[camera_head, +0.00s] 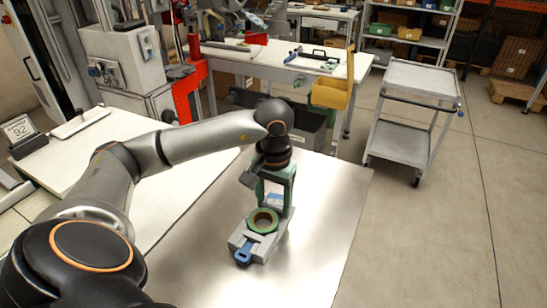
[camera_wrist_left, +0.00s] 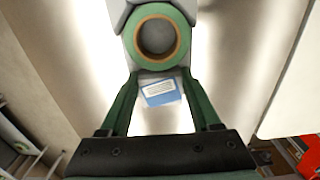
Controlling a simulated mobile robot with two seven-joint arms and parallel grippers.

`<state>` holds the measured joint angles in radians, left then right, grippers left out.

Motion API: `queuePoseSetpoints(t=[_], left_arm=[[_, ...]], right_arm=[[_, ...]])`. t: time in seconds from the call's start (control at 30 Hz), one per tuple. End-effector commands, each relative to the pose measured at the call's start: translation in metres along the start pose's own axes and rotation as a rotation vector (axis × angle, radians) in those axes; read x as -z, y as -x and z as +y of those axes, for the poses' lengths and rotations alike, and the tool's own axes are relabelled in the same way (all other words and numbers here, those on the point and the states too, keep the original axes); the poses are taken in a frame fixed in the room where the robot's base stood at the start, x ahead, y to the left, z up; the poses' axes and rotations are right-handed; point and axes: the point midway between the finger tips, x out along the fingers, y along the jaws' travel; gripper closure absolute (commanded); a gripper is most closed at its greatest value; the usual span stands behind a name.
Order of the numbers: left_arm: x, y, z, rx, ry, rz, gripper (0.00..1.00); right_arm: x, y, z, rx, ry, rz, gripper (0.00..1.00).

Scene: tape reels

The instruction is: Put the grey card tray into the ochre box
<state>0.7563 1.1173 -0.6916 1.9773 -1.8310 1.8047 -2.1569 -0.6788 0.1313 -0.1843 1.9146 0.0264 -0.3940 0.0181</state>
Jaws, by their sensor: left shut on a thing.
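A grey card tray (camera_head: 265,239) is on the bare metal-topped table, with a green tape reel (camera_head: 263,220) on it and a blue part at its near end. My left gripper (camera_head: 276,208) reaches down to the tray's far end, its green fingers shut on it. In the left wrist view the grey tray (camera_wrist_left: 150,74) lies between the fingertips, with the reel (camera_wrist_left: 134,39) beyond and a blue card with white lettering (camera_wrist_left: 161,92) between the fingers. I cannot tell whether the tray touches the table. The ochre box (camera_head: 331,93) is at the back bench's edge.
The metal tabletop (camera_head: 330,200) is clear to the right of the tray. A white table (camera_head: 175,155) with a number sign (camera_head: 22,134) is at left. A grey trolley (camera_head: 410,115) stands at right on open floor. A dark bin (camera_head: 300,122) stands behind the table.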

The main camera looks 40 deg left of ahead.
Motion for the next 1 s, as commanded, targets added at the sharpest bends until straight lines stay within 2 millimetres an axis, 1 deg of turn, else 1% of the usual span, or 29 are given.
queuePoseSetpoints(t=[0.03, 0.2, 0.3, 0.53, 0.67, 0.77, 1.0], left_arm=[[0.000, -0.002, 0.000, 0.000, 0.000, 0.000, 0.35], [0.000, -0.001, 0.000, 0.000, 0.000, 0.000, 0.16], [0.000, -0.001, 0.000, 0.000, 0.000, 0.000, 0.06], [0.000, 0.000, 0.000, 0.001, 0.000, 0.000, 0.06], [0.000, 0.006, 0.000, 0.000, 0.000, 0.000, 0.06], [0.001, 0.020, 0.000, -0.002, 0.000, 0.005, 0.06], [0.001, 0.077, 0.001, -0.003, -0.001, 0.007, 0.06]], right_arm=[[-0.002, -0.002, 0.000, 0.000, 0.000, 0.000, 0.36], [-0.001, -0.001, 0.000, 0.000, 0.000, 0.000, 0.36], [-0.001, -0.001, 0.000, 0.000, 0.000, 0.000, 0.36], [-0.001, 0.000, 0.000, 0.000, 0.000, 0.000, 0.36], [0.004, 0.004, 0.000, 0.000, 0.000, -0.001, 0.36], [0.001, 0.001, 0.000, 0.000, 0.000, 0.000, 0.36], [-0.001, -0.001, 0.000, 0.000, 0.000, 0.000, 0.36]])
